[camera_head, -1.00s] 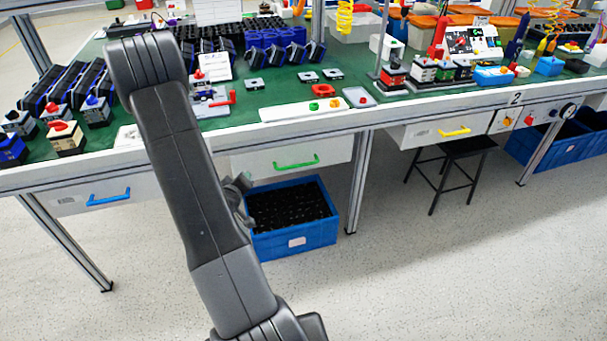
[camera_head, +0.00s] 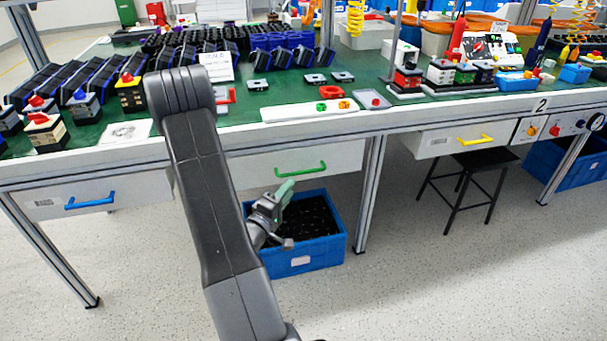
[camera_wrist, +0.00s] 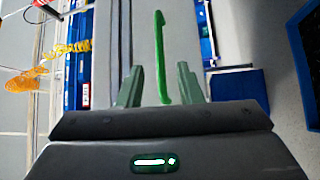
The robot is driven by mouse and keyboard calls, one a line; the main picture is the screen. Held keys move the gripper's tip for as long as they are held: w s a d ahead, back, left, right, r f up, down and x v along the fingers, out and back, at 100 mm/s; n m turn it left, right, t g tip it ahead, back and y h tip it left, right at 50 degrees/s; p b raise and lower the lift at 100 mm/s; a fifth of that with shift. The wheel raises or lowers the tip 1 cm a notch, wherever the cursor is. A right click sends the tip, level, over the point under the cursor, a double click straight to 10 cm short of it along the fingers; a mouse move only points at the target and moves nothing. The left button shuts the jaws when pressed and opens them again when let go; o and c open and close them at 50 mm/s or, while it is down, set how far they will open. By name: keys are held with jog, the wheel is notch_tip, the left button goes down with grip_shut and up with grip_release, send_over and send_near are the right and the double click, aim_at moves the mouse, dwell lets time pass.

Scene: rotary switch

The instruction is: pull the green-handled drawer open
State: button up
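The green handle (camera_head: 301,170) is on the front of a white drawer (camera_head: 345,158) under the workbench. The drawer looks shut. My gripper (camera_head: 286,189) is just below and left of the handle in the head view, in front of the drawer. In the wrist view my gripper (camera_wrist: 158,84) is open, with one green-grey finger on each side of the green handle (camera_wrist: 160,50). The handle's lower end in that picture lies between the fingers. I cannot tell how deep it sits between them. No contact shows. My arm hides the drawer's left part.
A blue-handled drawer (camera_head: 88,201) is to the left and a yellow-handled drawer (camera_head: 475,140) to the right. A blue crate (camera_head: 310,255) stands on the floor below my gripper. A table leg (camera_head: 370,195) and a dark stool (camera_head: 465,190) are to the right.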

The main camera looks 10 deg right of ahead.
aim_at(303, 172)
jog(key=b+x, duration=0.1)
jog(key=x, duration=0.8)
grip_shut()
